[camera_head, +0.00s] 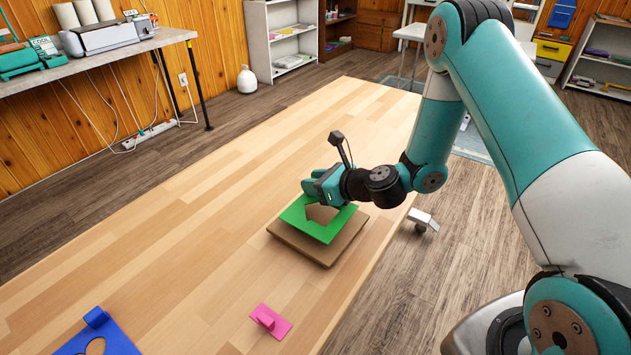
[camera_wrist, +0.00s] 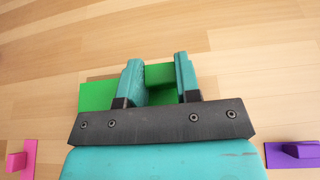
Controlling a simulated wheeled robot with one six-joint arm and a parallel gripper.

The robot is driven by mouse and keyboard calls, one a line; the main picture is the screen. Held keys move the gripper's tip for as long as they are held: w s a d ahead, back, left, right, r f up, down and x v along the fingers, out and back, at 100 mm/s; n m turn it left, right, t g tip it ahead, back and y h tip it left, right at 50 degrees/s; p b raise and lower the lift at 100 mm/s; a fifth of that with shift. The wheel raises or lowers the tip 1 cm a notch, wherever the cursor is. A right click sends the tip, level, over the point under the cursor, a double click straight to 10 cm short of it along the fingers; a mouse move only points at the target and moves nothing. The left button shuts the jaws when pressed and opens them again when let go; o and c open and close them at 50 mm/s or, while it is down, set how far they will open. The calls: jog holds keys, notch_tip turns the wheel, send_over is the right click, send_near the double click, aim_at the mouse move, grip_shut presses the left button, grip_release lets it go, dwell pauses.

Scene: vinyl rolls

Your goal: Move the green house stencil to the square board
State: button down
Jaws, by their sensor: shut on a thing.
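The green house stencil (camera_head: 327,227) is a flat green plate with a house-shaped cutout. In the head view it lies over the brown square board (camera_head: 295,246), whose front and right margins show; I cannot tell whether it rests on it or hovers just above. My gripper (camera_head: 318,189) is over the stencil's far side. In the wrist view my gripper (camera_wrist: 157,62) has its fingers on both sides of the stencil's raised green handle (camera_wrist: 160,74), with part of the green plate (camera_wrist: 96,95) showing at left. The board is not seen in the wrist view.
A pink stencil with a handle (camera_head: 270,321) lies near the table's front edge. A blue stencil (camera_head: 97,337) with a round hole is at bottom left. A purple piece (camera_wrist: 293,154) shows at right in the wrist view. The wooden table (camera_head: 180,235) is clear at left.

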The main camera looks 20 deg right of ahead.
aim_at(348, 207)
jog(key=shift+f+b, duration=0.4)
jog(key=shift+f, duration=0.3)
jog(key=shift+f+b, duration=0.35)
jog(key=shift+f, duration=0.3)
jog(key=shift+f, duration=0.15)
dwell(0.5)
grip_release()
dwell(0.4)
jog(key=shift+s+d+b, duration=0.65)
jog(key=shift+s+d, duration=0.2)
jog(key=shift+s, duration=0.35)
jog(key=shift+s+d+b, duration=0.6)
jog(key=shift+s+d, duration=0.3)
jog(key=shift+s, duration=0.35)
jog(key=shift+s+d+b, duration=0.65)
jog(key=shift+s+d, duration=0.2)
jog(key=shift+s, duration=0.35)
